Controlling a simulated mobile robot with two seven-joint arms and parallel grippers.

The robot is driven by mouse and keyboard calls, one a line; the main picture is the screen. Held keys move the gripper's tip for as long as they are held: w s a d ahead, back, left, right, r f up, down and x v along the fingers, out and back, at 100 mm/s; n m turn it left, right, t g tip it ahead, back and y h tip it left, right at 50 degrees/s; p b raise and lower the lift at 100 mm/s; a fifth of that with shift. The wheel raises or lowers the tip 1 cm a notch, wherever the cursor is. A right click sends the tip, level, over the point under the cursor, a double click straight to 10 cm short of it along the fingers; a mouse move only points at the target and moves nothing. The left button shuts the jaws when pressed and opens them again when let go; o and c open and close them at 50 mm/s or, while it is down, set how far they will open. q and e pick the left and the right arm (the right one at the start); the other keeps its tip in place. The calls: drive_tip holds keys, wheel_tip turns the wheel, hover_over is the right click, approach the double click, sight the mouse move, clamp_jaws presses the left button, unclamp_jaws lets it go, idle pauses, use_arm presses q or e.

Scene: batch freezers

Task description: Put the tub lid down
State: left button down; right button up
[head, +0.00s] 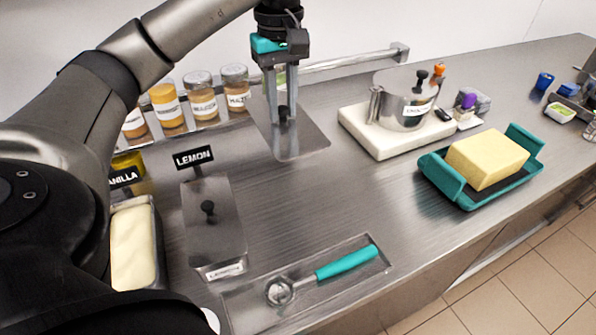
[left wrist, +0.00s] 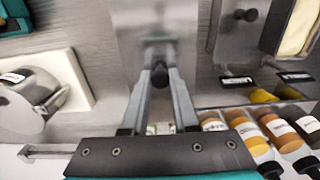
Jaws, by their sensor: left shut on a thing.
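My left gripper (head: 283,112) points down and is shut on the knob of a flat, rectangular metal tub lid (head: 306,138). In the left wrist view the fingers (left wrist: 160,75) close around the dark knob, with the lid (left wrist: 135,25) beyond them. The lid is over the counter behind the middle; I cannot tell whether it touches the surface. An open tub of pale cream ice cream (head: 133,250) stands at the left, by a partly hidden label ending "ANILLA". My right gripper is not in view.
The lidded lemon tub (head: 213,225) stands beside the open tub. Labelled jars (head: 201,98) line the back. A teal-handled scoop (head: 346,262) lies on a tray in front. A metal pot (head: 402,105) on a white board and a teal tray (head: 465,198) with a yellow block (head: 487,158) stand right. Mid-counter is clear.

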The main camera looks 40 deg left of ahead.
use_arm(q)
drive_tip(key=b, duration=0.4)
hover_over(286, 190)
wheel_tip(286, 190, down, 13)
drive_tip(key=shift+s+f, duration=0.1)
wheel_tip(286, 190, down, 5)
drive_tip(key=shift+f+b, duration=0.1)
drive_tip(key=shift+b, duration=0.3)
drive_tip(key=c, duration=0.7)
unclamp_jaws()
